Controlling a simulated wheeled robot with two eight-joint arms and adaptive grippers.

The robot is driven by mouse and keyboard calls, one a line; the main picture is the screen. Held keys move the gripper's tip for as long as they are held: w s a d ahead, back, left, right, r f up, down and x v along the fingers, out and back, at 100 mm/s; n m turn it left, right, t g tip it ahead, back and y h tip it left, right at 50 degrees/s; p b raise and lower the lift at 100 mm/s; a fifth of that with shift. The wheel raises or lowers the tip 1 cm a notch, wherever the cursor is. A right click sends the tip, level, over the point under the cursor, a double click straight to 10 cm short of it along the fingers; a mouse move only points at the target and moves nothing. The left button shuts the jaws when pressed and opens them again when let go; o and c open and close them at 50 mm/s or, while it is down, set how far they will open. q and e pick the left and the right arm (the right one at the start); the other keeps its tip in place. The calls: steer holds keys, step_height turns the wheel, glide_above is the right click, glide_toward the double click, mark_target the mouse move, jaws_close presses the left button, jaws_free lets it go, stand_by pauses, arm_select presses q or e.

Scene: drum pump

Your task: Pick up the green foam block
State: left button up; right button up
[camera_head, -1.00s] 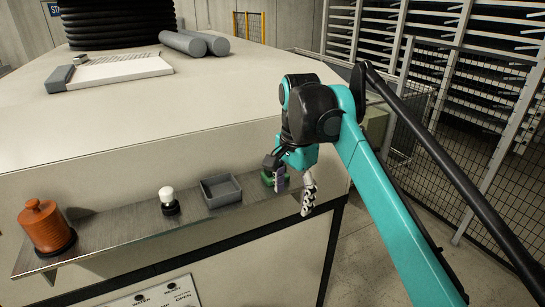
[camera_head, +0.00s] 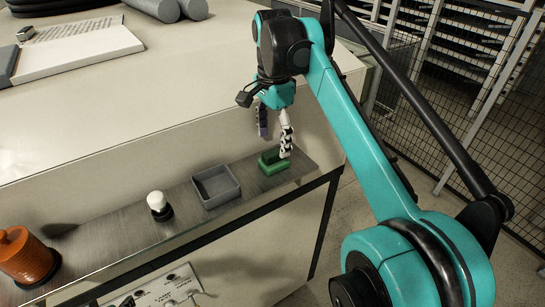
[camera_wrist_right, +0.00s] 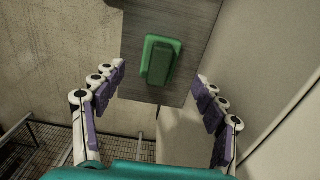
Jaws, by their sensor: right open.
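The green foam block (camera_head: 274,162) sits near the right end of the narrow metal shelf (camera_head: 240,200). In the right wrist view the purple-padded fingers (camera_wrist_right: 161,88) are spread wide to either side. My left gripper is not in view.
A grey square tray (camera_head: 216,187) stands left of the block on the shelf. Further left are a white-topped knob (camera_head: 157,203) and an orange ribbed cylinder (camera_head: 25,258). The cabinet's wall (camera_head: 120,145) rises behind the shelf. A mesh fence (camera_head: 480,140) stands at right.

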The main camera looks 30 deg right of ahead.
mark_target(275, 151)
steer(key=f, duration=0.1)
steer(key=f+p, duration=0.1)
steer(key=f, duration=0.3)
steer(key=shift+d, duration=0.25)
steer(key=shift+f, duration=0.25)
steer(key=c, duration=1.3)
